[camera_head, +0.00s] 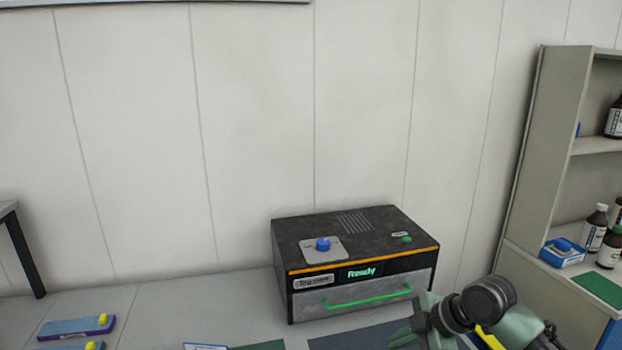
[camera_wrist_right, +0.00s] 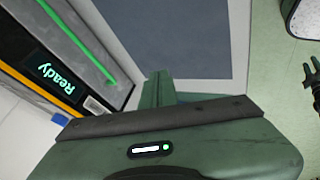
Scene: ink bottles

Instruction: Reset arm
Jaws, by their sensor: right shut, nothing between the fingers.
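My right gripper (camera_head: 418,318) is at the lower right in the head view, in front of the right end of a black machine (camera_head: 355,245). Its green fingers (camera_wrist_right: 158,90) are shut together with nothing between them in the right wrist view. The machine has a blue knob, a small green button, a lit "Ready" display and a grey front drawer with a green handle (camera_head: 367,297). The drawer looks shut. The machine front also shows at the left of the wrist view (camera_wrist_right: 60,65). My left gripper is not seen in the head view.
A dark blue-grey mat (camera_wrist_right: 190,40) lies in front of the machine. Blue trays with yellow knobs (camera_head: 75,327) lie at the lower left. A shelf (camera_head: 560,130) with brown bottles and a blue box (camera_head: 562,254) stands at the right. A dark pronged shape at the wrist view's right edge is unclear.

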